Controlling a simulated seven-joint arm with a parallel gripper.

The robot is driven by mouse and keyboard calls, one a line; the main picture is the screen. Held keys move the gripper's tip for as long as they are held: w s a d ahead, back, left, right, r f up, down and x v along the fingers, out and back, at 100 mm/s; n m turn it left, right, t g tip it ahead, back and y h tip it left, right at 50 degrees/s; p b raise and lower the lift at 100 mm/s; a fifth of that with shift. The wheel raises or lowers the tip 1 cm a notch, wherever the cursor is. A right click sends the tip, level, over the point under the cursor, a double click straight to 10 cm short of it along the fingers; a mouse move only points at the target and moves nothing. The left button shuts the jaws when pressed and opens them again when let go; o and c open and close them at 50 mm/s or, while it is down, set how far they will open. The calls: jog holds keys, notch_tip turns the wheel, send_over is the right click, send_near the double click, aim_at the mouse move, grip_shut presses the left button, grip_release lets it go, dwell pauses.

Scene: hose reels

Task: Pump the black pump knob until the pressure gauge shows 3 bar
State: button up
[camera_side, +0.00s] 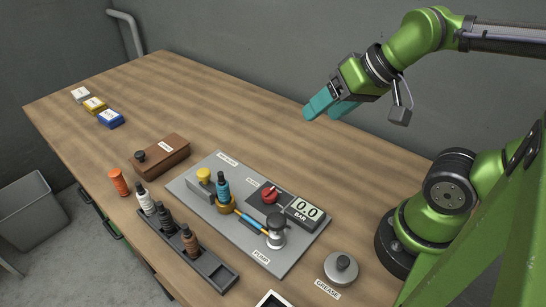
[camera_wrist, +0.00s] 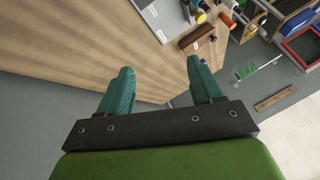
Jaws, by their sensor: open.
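The black pump knob (camera_side: 276,220) tops a light cylinder at the front right of a grey plate (camera_side: 278,268), behind the "PUMP" label. My gripper (camera_side: 320,112) has teal fingers and hangs in the air above the back part of the bench, well away from the pump. In the wrist view the two fingers (camera_wrist: 163,82) stand apart with nothing between them. A corner of the grey plate (camera_wrist: 164,20) shows at the top of that view; the pump knob is not seen there.
The plate also bears a red knob (camera_side: 270,194), a yellow knob (camera_side: 204,174) and a teal bottle (camera_side: 223,188). A bottle rack (camera_side: 215,267), an orange bottle (camera_side: 118,182), a brown box (camera_side: 162,155) and a grease tin (camera_side: 341,268) stand around it.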

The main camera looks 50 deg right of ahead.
grip_shut()
dwell(1.6)
